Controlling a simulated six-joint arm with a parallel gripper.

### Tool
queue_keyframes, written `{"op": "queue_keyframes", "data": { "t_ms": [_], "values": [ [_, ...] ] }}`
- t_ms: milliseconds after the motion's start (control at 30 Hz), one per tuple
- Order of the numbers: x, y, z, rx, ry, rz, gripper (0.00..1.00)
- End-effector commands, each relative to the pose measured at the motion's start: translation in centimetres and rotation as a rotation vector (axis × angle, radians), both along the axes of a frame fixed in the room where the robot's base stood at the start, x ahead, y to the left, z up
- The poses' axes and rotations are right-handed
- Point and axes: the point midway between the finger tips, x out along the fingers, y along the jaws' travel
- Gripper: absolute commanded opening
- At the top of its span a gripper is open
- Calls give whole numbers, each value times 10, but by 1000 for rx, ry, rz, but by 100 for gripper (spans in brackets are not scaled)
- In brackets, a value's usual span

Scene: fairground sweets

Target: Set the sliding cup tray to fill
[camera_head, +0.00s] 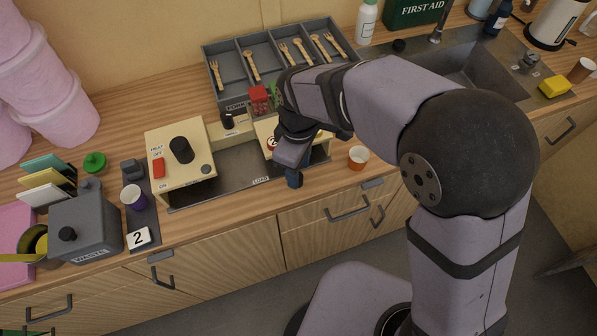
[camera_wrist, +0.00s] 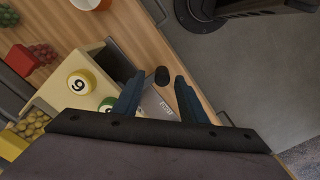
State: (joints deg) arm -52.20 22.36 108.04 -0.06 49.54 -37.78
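A flat grey metal plate (camera_head: 236,168), labelled LOAD along its front edge, lies between two cream housings. I cannot tell which part of it is the sliding tray, and no FILL label is readable. My gripper (camera_head: 294,180) is over the front right of this plate and hides part of it. In the wrist view my gripper (camera_wrist: 155,84) has its two blue fingers apart. A small black knob (camera_wrist: 162,75) shows between the fingertips; I cannot tell whether they touch it. A grey strip with small lettering (camera_wrist: 160,106) lies behind it.
A cream heater box (camera_head: 181,165) with a red switch stands left of the plate. The right cream housing (camera_wrist: 75,85) bears numbered balls. An orange cup (camera_head: 358,157) stands close to the right. A grey cutlery tray (camera_head: 228,77) is behind. The counter's front edge is near.

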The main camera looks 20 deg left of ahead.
Motion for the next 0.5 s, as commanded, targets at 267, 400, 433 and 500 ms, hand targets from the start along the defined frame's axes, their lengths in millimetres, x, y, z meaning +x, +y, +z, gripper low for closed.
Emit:
{"op": "queue_keyframes", "data": {
  "t_ms": [267,400,433,500],
  "values": [
    [1,0,36,3,-3,0,38],
    [1,0,45,2,-2,0,38],
    [1,0,46,1,-2,0,38],
    [1,-1,48,0,-1,0,38]
  ]
}}
